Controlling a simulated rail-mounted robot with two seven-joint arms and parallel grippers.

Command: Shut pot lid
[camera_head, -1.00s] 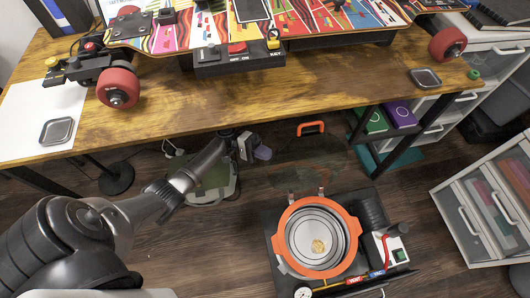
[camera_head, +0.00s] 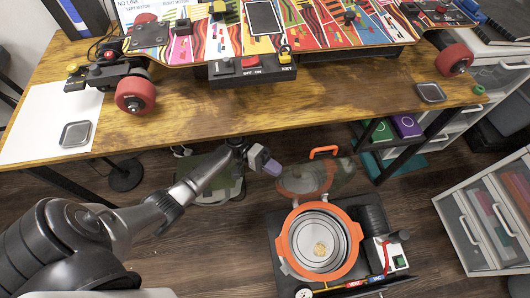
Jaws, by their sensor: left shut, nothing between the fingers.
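The pot (camera_head: 355,228) stands open on a dark base on the floor, below the table in the head view. It has an orange rim and a pale inside with a small golden lump at the bottom. Its see-through lid (camera_head: 300,180) stands raised behind the pot's far rim, with an orange handle (camera_head: 323,152) at the top right. My left gripper (camera_head: 271,167) is shut and empty, just left of the lid. I cannot tell whether it touches the lid. My right gripper is out of view.
The wooden table (camera_head: 190,115) overhangs behind the pot and carries a colourful skateboard (camera_head: 190,45). Its front edge is close above the lid and my left arm. A drawer cabinet (camera_head: 485,220) stands at the right. A cylinder and switch box (camera_head: 388,252) adjoin the pot.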

